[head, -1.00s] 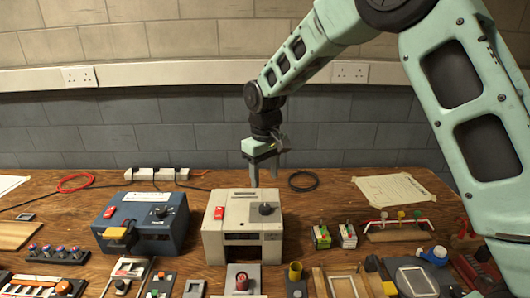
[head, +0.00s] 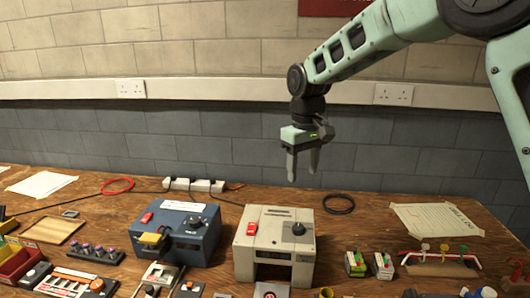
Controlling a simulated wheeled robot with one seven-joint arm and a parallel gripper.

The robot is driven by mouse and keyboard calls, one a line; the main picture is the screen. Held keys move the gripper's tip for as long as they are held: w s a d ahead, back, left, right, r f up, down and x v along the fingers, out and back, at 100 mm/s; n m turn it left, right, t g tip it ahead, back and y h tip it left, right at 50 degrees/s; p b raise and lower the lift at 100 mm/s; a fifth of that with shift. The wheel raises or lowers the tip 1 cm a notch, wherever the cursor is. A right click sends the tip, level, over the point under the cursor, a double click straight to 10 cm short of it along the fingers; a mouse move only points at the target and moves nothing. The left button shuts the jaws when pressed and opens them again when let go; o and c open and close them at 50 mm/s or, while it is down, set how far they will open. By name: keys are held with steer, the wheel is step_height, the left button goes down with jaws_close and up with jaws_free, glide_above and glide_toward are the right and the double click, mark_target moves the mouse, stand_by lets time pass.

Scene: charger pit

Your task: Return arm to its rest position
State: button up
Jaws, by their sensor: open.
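My gripper (head: 304,166) hangs from my pale green arm, fingers pointing down and apart, with nothing between them. It is in the air above the back of the wooden bench. The beige charger box (head: 275,241), with a red switch and a dark knob, stands below and slightly left of it. The blue charger box (head: 174,232), with a red switch, a dark knob and a yellow block at its front, stands further left.
A power strip (head: 193,185), a red cable loop (head: 117,185) and a black ring (head: 338,204) lie at the back of the bench. Two small green-and-white blocks (head: 369,264) and a rack with coloured knobs (head: 439,258) stand on the right. The air around my gripper is clear.

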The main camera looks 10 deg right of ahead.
steer(key=s+a+n, duration=0.1)
steer(key=s+a, duration=0.3)
steer(key=s, duration=0.4)
steer(key=s+a+n, duration=0.1)
steer(key=s+a, duration=0.3)
steer(key=s, duration=0.3)
steer(key=s+d+f, duration=0.1)
steer(key=s+f, duration=0.1)
steer(key=s, duration=0.7)
steer(key=s+d+f+n, duration=0.1)
steer(key=s+f, duration=0.1)
steer(key=s, duration=0.8)
steer(key=shift+f+y, duration=0.2)
steer(key=shift+y, duration=0.1)
